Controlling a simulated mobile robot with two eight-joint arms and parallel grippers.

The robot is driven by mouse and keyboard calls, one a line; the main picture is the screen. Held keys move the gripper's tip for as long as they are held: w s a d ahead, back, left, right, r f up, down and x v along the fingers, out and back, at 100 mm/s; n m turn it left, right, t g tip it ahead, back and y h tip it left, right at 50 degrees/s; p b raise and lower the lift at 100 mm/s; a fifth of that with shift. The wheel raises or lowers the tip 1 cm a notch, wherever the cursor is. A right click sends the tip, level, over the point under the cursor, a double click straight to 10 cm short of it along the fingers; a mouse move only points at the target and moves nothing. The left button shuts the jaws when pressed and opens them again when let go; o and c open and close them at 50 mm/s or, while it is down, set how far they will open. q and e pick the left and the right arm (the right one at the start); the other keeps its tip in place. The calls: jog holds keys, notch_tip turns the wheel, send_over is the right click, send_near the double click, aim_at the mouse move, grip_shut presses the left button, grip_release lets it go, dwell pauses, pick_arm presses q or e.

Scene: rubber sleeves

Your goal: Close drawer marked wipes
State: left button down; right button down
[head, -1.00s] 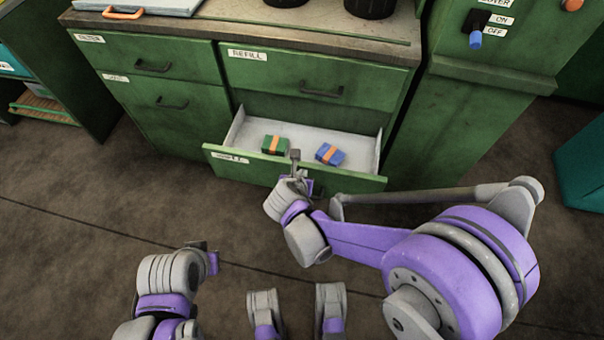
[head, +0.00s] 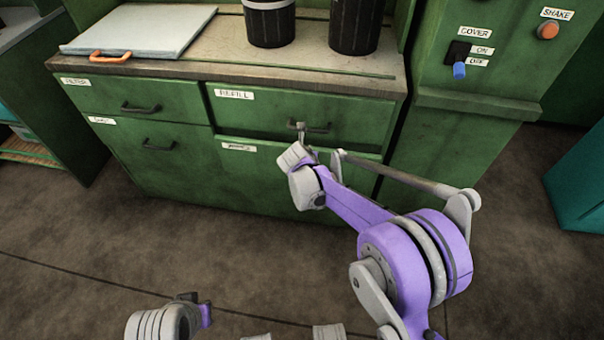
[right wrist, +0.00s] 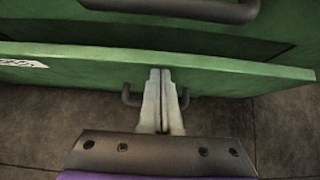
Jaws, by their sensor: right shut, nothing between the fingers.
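The lower right drawer front (head: 245,175), with a small label too blurred to read, is pushed in under the REFILL drawer (head: 270,110). Its inside does not show. In the right wrist view its green front (right wrist: 90,72) has its top edge showing, with a dark strip behind; I cannot tell whether a small gap is left. My right gripper (head: 301,128) is shut and empty. Its fingertips (right wrist: 160,72) are at the drawer front, by its handle (right wrist: 130,97), whose middle they hide. My left gripper (head: 200,306) is low in the head view, away from the cabinet; its jaws are unclear.
The FILTER drawer (head: 130,97) and the drawer below it (head: 150,155) look shut. A control panel (head: 475,60) is on the right. The floor in front is clear.

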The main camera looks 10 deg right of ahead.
pick_arm(q)
jog(key=shift+s+f, duration=0.1)
jog(key=shift+f, duration=0.15)
pick_arm(e)
jog(key=w, duration=0.1)
jog(key=w+d, duration=0.1)
jog(key=w, duration=0.3)
jog(key=shift+w+d+r, duration=0.1)
jog(key=shift+d, duration=0.2)
jog(key=shift+d, duration=0.1)
